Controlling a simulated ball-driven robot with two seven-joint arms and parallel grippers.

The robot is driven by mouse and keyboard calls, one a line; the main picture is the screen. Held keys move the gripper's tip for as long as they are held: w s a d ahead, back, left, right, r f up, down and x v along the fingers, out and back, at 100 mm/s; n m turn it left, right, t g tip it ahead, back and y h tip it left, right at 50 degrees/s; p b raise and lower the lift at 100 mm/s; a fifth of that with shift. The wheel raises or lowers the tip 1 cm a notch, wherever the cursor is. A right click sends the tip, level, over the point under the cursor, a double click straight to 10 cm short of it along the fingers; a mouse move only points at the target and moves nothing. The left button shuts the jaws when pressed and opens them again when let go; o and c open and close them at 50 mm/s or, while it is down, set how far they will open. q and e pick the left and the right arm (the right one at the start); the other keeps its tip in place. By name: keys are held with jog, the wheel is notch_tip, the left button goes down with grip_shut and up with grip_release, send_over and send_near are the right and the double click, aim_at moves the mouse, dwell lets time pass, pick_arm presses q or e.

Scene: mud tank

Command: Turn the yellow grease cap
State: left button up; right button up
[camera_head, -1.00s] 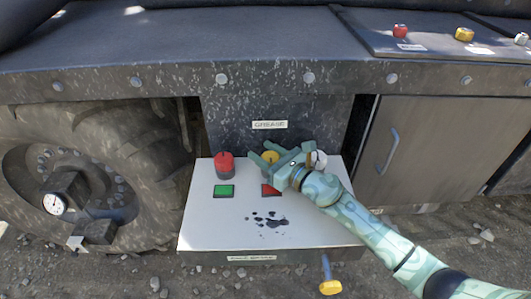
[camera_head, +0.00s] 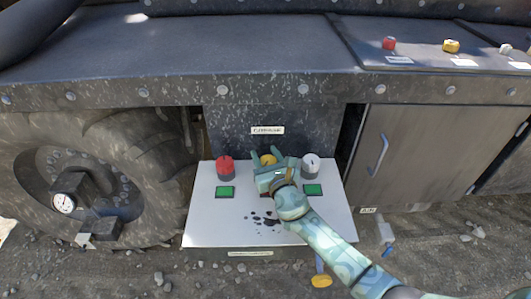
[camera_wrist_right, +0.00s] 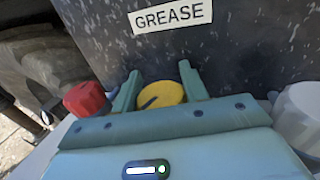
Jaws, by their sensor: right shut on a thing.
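The yellow grease cap (camera_head: 268,159) stands at the back middle of a white panel (camera_head: 205,225), under a GREASE label. In the right wrist view the cap (camera_wrist_right: 161,95) is round with a dark slanted line on top. My right gripper (camera_head: 267,155) is shut on it, with one finger on either side. In the wrist view the fingers (camera_wrist_right: 160,88) rise left and right of the cap; the gripper body hides its lower part. Whatever lies on the panel just in front of the cap is hidden by my gripper. My left gripper is not in view.
A red cap (camera_head: 225,167) stands left of the yellow one and a white cap (camera_head: 310,164) right. Dark spots (camera_head: 262,219) mark the panel. A wheel (camera_head: 95,180) stands left, a cabinet door (camera_head: 415,150) right.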

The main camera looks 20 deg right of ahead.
jog(key=m+h, duration=0.1)
jog(key=h, duration=0.1)
jog(key=m+h, duration=0.2)
jog(key=h, duration=0.1)
jog(key=shift+d+f+g, duration=0.1)
jog(key=shift+d+g, duration=0.1)
jog(key=shift+g, duration=0.1)
jog(key=shift+d+m+g+h+b, duration=0.25)
jog(key=shift+m+g+h+b, duration=0.35)
jog(key=shift+m+h, duration=0.8)
jog(key=shift+h, duration=0.3)
jog(key=o, duration=0.7)
jog(key=shift+s, duration=0.1)
